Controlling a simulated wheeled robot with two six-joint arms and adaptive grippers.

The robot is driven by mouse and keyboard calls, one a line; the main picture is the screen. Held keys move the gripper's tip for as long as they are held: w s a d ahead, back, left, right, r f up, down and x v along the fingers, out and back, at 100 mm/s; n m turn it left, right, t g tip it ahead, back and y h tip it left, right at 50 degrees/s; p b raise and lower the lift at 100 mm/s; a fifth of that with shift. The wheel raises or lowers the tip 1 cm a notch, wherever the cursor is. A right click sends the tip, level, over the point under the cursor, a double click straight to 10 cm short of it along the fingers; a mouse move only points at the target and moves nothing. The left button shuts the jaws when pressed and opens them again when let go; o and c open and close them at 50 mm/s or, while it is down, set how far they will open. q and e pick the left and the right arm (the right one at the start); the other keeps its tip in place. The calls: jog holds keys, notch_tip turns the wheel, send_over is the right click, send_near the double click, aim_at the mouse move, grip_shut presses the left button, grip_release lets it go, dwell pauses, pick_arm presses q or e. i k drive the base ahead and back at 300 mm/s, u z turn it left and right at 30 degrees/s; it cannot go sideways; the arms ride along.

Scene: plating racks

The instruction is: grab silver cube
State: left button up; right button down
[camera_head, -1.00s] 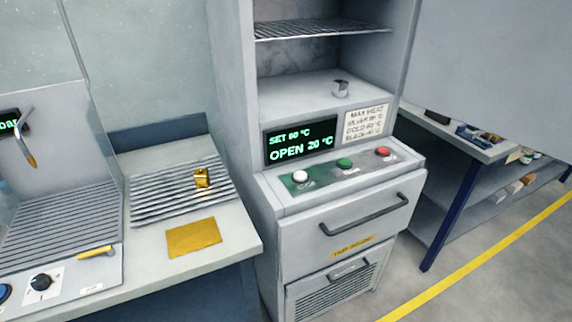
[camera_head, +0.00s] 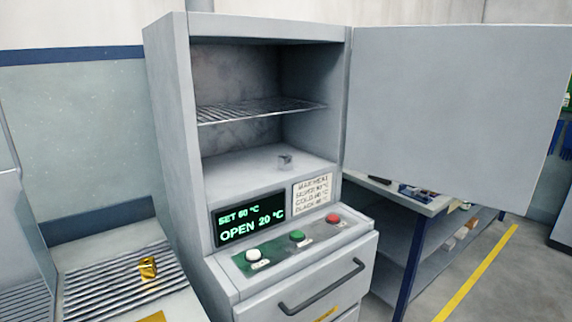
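A gold cube (camera_head: 148,268) rests on the ribbed drain rack (camera_head: 95,288) at the lower left. Neither of my grippers shows in the head view, so their state is hidden.
The cabinet door (camera_head: 450,110) stands wide open to the right. A panel with white, green and red buttons (camera_head: 297,237) juts out below. A side table (camera_head: 420,205) stands behind on the right.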

aim_at(285, 160)
jog(key=k, duration=0.55)
jog(key=z, duration=1)
jog(key=i, duration=0.8)
jog(key=z, duration=0.6)
jog(key=i, duration=1.05)
jog(key=u, duration=1.1)
jog(key=i, duration=0.6)
jog(key=u, duration=0.6)
